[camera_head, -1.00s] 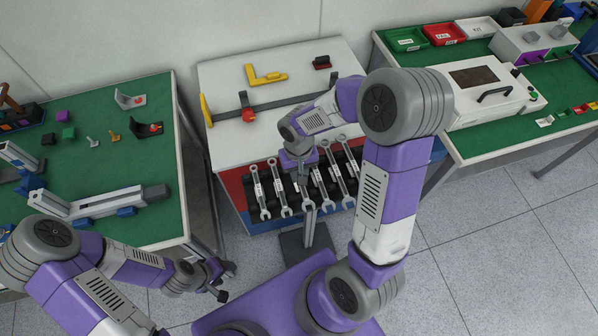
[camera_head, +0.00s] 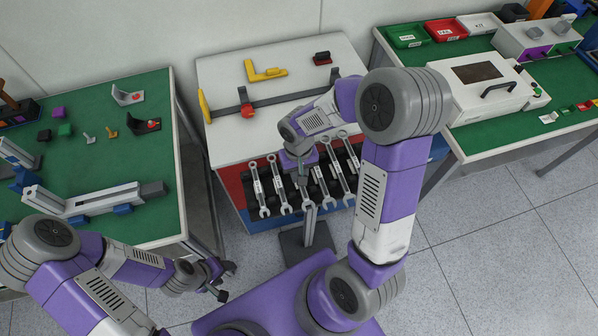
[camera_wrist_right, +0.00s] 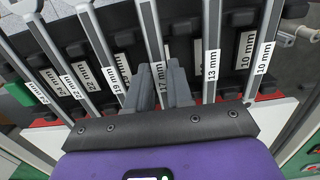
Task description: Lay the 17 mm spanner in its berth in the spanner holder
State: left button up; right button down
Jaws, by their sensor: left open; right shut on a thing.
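The 17 mm spanner (camera_wrist_right: 153,35) is a grey bar with a white label. In the right wrist view it lies between the 19 mm and 13 mm spanners, over the black spanner holder (camera_wrist_right: 185,50). My right gripper (camera_wrist_right: 165,72) is shut on it, one finger each side of the shank. Whether it rests fully in its berth I cannot tell. In the head view the right gripper (camera_head: 300,172) is above the middle of the holder (camera_head: 251,196), partly hidden by my right wrist. My left gripper (camera_head: 225,281) is open and empty, low beside the green table at left.
Several spanners (camera_head: 279,188) stand close on both sides. A yellow square (camera_head: 264,73) and a bar with a red clamp (camera_head: 248,110) lie on the white top behind. Green-topped tables (camera_head: 150,205) flank the bench. Grey floor (camera_head: 480,255) is open at right.

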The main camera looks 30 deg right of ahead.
jog(key=shift+f, duration=0.4)
jog(key=c, duration=0.9)
grip_release()
jog(key=shift+c, duration=0.2)
jog(key=r+p, duration=0.1)
jog(key=r, duration=0.6)
jog(key=shift+w+r+p, duration=0.2)
jog(key=shift+r+p, duration=0.15)
